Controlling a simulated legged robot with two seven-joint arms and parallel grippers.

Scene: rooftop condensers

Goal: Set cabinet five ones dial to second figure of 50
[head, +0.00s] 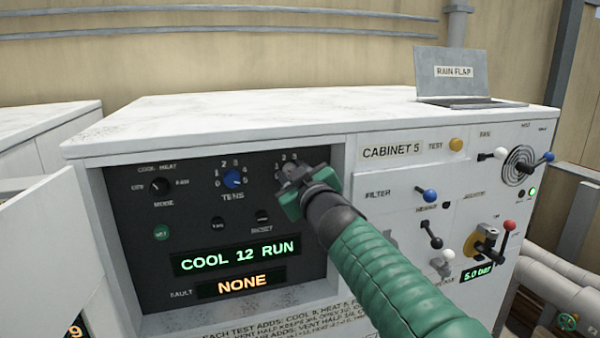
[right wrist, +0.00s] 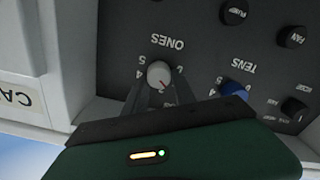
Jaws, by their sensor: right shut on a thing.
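The ones dial (right wrist: 160,74) is a pale grey knob under the upside-down word ONES in the right wrist view, with a thin red mark on its face. The figure it points to is not clear. My right gripper (head: 291,182) is shut on this dial, its dark fingers on either side of the knob. In the head view the gripper covers most of the dial. Cabinet five (head: 365,97) carries the dark control panel. The blue tens dial (head: 233,178) sits left of my gripper, its pointer towards 5. The display (head: 238,255) reads COOL 12 RUN. My left gripper is out of view.
The mode knob (head: 160,186) and two small black buttons share the recessed panel. The fault display (head: 241,283) reads NONE. An open white door (head: 40,240) stands at the left. Levers and a yellow valve (head: 487,246) are at the right. A rain flap (head: 452,74) stands on top.

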